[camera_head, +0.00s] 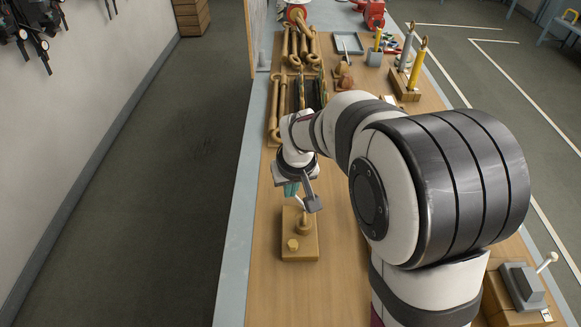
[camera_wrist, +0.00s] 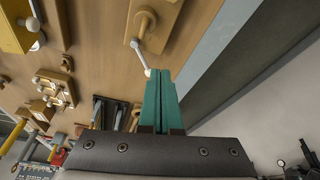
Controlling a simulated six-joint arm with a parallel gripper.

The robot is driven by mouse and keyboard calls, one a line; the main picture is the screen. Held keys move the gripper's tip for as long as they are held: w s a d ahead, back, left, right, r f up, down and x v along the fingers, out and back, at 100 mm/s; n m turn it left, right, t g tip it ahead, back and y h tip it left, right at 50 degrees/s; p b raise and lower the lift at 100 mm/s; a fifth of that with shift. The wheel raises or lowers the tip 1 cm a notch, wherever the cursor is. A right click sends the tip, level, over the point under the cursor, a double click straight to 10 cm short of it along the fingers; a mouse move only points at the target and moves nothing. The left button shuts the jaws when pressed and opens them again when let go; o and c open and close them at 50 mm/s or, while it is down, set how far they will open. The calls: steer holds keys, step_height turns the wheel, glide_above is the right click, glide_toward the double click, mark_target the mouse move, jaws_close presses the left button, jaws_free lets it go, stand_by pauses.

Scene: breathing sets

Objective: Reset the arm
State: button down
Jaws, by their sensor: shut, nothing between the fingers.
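My gripper (camera_head: 291,189) is over the workbench, in front of a wooden block (camera_head: 290,250). Its teal fingers are together and empty; they also show in the wrist view (camera_wrist: 160,76). A thin pale lever (camera_wrist: 138,52) with a white ball end runs from the block towards my fingertips in the wrist view. The ball appears right by the fingertips; whether they touch I cannot tell. My arm hides part of the bench's right side.
Beyond my gripper stand racks of brass-coloured rods (camera_head: 276,105), a grey tray (camera_head: 347,43) and a stand with grey and yellow cylinders (camera_head: 405,88). A box with a lever (camera_head: 524,287) is at the lower right. The bench's near left (camera_head: 265,290) is bare.

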steer(key=s+d+r+m+g, duration=0.1)
steer(key=s+d+r+m, duration=0.2)
steer(key=s, duration=1.1)
steer(key=s+d+r+m+g+y, duration=0.1)
steer(key=s+m, duration=0.4)
steer(key=s, duration=1)
step_height(320, 180, up, 2)
steer(key=d+g, duration=0.1)
steer(key=d, duration=0.1)
steer(key=shift+d+m, duration=0.3)
steer(key=shift+d, duration=0.1)
